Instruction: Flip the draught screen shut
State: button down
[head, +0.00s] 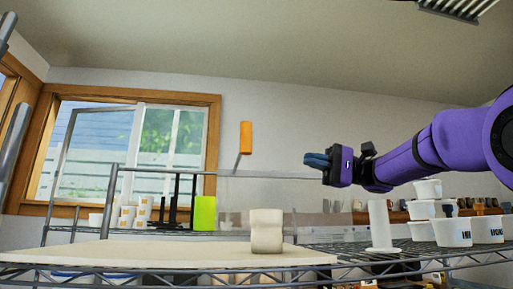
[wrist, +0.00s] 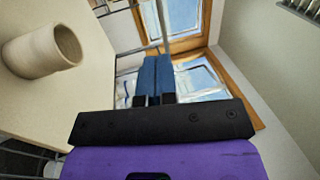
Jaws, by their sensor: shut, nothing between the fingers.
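The draught screen looks like a faint see-through panel (head: 305,198) standing roughly upright behind the shelf's pale board. An orange grip (head: 245,138) on a thin, slightly tilted rod rises just above the panel's upper left part. Whether the rod joins the panel is hard to tell. My gripper (head: 308,160) is at the right of the orange grip, apart from it, at about the height of the panel's top edge. Its blue fingers point left and are shut and empty; they also show in the wrist view (wrist: 156,75). The wrist view does not clearly show the screen.
A cream cup-like piece (head: 266,232) stands on the pale board (head: 150,252). A white cylinder (head: 380,225) and stacked white tubs (head: 452,232) stand at the right. A green block (head: 204,213) and black posts stand behind at the left. Air left of my fingers is clear.

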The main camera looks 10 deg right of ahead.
jog(key=a+r, duration=0.2)
jog(key=a, duration=1.1)
jog(key=shift+a+r, duration=0.35)
jog(key=shift+a, duration=0.05)
jog(key=shift+a, duration=0.1)
jog(key=a, duration=3.4)
jog(key=shift+s+r, duration=0.1)
